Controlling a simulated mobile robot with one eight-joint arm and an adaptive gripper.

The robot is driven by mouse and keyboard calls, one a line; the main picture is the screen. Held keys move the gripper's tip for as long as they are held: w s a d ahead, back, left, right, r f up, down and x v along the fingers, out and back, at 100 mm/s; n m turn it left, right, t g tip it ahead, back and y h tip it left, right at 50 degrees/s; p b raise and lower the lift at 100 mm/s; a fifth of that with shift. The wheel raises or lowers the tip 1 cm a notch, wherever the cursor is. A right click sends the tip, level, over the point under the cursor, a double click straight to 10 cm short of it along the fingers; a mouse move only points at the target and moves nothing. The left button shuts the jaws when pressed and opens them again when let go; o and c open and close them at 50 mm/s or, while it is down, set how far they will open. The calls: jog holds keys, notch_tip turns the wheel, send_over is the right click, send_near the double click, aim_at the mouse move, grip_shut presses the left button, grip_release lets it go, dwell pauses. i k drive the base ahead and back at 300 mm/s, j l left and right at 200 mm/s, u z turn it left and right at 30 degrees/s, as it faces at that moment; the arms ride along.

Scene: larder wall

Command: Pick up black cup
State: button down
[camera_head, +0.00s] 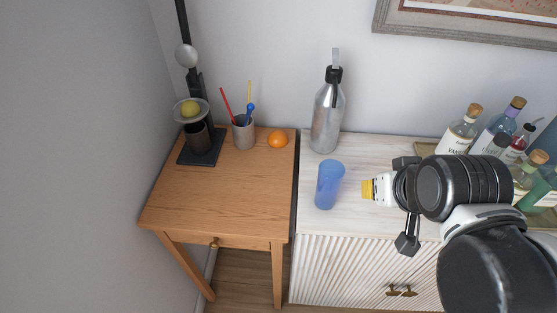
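A dark cup (196,136), black or nearly so, stands at the left on the flat black base of a stand. The stand's base is at the back left of the wooden table. A dish with a yellow-green fruit sits just above the cup and hides part of its top. Nothing is seen held.
A blue cup (329,185) stands just left of my gripper, with a metal bottle (327,115) behind it. A grey pen cup (243,132) and an orange (278,139) are right of the stand (205,150). Several bottles stand at the right. The wooden table's (225,205) front is clear.

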aim_at(197, 136)
jog(key=k+j+u, duration=0.2)
jog(key=j, duration=0.5)
jog(key=j+u, duration=0.25)
jog(key=j, duration=0.45)
jog(key=i, duration=0.05)
